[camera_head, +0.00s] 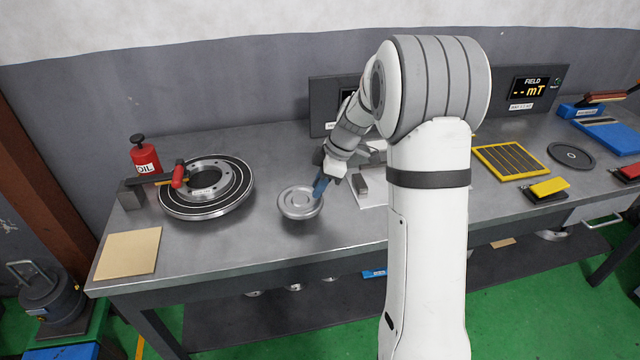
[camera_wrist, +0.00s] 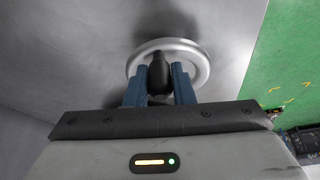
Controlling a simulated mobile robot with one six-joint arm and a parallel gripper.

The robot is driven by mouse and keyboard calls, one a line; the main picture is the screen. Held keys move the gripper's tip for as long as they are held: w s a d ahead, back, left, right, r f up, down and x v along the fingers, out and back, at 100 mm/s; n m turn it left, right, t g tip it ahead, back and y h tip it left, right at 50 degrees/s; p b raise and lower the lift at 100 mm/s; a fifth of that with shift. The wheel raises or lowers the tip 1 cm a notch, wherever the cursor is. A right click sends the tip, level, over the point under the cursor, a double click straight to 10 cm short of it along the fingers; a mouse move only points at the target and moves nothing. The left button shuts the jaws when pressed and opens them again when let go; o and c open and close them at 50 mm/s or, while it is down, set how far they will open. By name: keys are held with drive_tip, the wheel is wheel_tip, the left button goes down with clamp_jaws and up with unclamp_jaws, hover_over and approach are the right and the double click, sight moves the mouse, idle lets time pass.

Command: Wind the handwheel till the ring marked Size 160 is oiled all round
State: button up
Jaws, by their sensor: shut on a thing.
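The handwheel (camera_head: 300,203) is a round silver wheel at the front of the bench, right of the ring; it also shows in the wrist view (camera_wrist: 203,62). My gripper (camera_head: 319,188) is at the wheel's right side in the head view. In the wrist view its blue fingers (camera_wrist: 160,80) are shut on the wheel's dark knob (camera_wrist: 159,72). The ring (camera_head: 207,188) lies flat on a round base at the bench's left, with dark bands on its top. A red oil can (camera_head: 145,154) and a red-handled arm (camera_head: 178,174) stand at its left. The size marking is too small to read.
A tan square sheet (camera_head: 128,253) lies at the bench's front left corner. A dark panel marked FIELD (camera_head: 531,85), a yellow slotted plate (camera_head: 511,161) and a dark disc (camera_head: 571,155) are to the right. Bare bench lies between ring and wheel.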

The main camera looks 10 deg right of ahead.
clamp_jaws()
drive_tip(key=shift+s+b, duration=0.1)
drive_tip(key=shift+b, duration=0.2)
